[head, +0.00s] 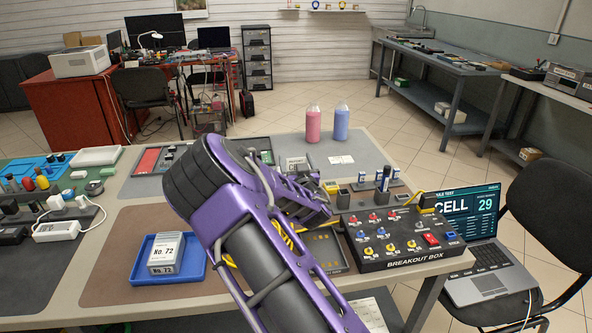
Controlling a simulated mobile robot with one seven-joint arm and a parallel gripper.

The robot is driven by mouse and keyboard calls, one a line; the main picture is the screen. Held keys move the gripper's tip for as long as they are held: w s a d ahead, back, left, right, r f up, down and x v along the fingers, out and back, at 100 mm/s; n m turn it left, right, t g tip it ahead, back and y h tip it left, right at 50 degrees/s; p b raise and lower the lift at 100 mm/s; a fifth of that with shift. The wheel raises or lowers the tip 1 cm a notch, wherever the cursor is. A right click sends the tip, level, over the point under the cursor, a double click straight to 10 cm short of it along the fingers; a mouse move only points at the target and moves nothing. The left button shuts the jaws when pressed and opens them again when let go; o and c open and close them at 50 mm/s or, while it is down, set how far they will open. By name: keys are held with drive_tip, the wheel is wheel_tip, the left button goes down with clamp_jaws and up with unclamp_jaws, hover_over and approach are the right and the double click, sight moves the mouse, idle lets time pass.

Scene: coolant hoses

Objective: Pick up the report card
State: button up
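No label in view names a report card, so I cannot tell for sure which item it is. A stack of white cards (166,252) marked "No. 72" and "No. 73" sits in a small blue tray (140,271) on the brown mat, left of my arm. Another small white card (341,159) lies flat on the grey mat at the back, near the bottles. My purple arm crosses the middle of the view and bends to the right. My gripper (318,207) is at its far end, left of the breakout box; its fingers are not clear.
The breakout box (400,240) with knobs stands on the table's right side, with yellow cable beside it. A laptop (475,230) is by a black chair (550,215). Pink (312,125) and blue (341,123) bottles stand at the back. Trays of parts fill the left.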

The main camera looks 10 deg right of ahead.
drive_tip(key=c, duration=1)
wheel_tip(320, 180, up, 9)
drive_tip(key=shift+r+p, duration=0.1)
drive_tip(key=shift+p, duration=0.6)
drive_tip(key=s+r+p, duration=0.1)
drive_tip(key=s+p, duration=0.2)
drive_tip(key=s, duration=0.8)
drive_tip(key=w+b, duration=0.3)
drive_tip(key=w, duration=0.8)
drive_tip(key=shift+f, duration=0.1)
